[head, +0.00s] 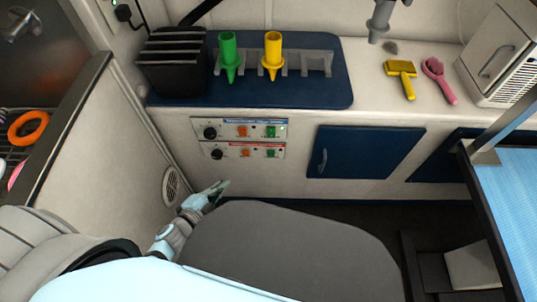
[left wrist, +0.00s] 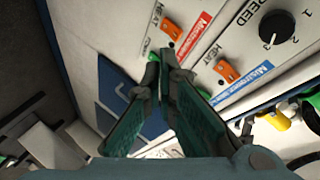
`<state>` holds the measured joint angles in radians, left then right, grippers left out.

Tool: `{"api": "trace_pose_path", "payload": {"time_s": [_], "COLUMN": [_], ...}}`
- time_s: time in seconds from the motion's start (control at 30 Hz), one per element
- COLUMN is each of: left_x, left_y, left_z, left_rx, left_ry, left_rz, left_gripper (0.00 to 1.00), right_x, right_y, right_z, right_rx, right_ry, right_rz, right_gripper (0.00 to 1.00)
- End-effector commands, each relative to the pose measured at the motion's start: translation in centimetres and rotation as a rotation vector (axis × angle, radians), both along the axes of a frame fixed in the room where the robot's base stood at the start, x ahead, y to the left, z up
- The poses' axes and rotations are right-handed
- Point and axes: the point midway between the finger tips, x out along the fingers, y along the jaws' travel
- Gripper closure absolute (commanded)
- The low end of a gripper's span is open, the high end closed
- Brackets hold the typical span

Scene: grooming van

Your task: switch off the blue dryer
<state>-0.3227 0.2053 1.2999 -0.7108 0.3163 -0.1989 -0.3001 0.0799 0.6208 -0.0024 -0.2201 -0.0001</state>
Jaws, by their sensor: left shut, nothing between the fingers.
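The upper control panel with a blue label strip (head: 240,121) is on the cabinet front. It has a black knob (head: 210,133), an orange switch (head: 242,131) and a green switch (head: 271,131). The left wrist view shows its blue label (left wrist: 246,86), its orange heat switch (left wrist: 227,71) and its knob (left wrist: 286,30). I cannot read the green switch's position. My left gripper (head: 222,185) is below the panels in the head view, shut and empty. Its closed fingers (left wrist: 164,62) fill the middle of the left wrist view. My right gripper is not in view.
A similar panel with a red label (head: 241,145) sits directly below the blue one. Green (head: 228,55) and yellow (head: 272,52) nozzles stand in a rack above. A dark blue cabinet door (head: 365,152) is to the right. A side wall with a round vent (head: 171,185) is left.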

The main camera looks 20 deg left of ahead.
Motion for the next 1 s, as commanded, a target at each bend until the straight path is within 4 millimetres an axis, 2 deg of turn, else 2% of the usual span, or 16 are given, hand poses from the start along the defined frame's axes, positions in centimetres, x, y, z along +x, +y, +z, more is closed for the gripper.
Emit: {"api": "trace_pose_path", "payload": {"time_s": [0.03, 0.1, 0.23, 0.63, 0.77, 1.0], "left_x": [1.5, 2.3, 2.3, 2.9, 4.5, 8.9], "left_y": [-1.7, -4.3, -6.7, -7.1, -8.1, -10.7], "left_z": [1.5, 4.8, 7.9, 8.4, 8.2, 7.5], "left_rx": [0.081, 0.192, 0.304, 0.306, 0.306, 0.305], "left_ry": [-0.125, -0.277, -0.41, -0.415, -0.416, -0.415], "left_rz": [-0.126, -0.285, -0.43, -0.435, -0.432, -0.433], "left_gripper": [1.0, 1.0, 1.0, 1.0, 1.0, 1.0], "right_x": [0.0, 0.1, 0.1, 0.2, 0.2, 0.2], "right_y": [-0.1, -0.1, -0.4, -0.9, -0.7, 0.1], "right_z": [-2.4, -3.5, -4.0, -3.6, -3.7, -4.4], "right_rx": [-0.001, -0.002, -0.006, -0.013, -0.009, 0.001], "right_ry": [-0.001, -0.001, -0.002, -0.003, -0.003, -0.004], "right_rz": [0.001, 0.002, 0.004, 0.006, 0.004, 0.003], "right_gripper": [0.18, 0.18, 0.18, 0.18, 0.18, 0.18]}}
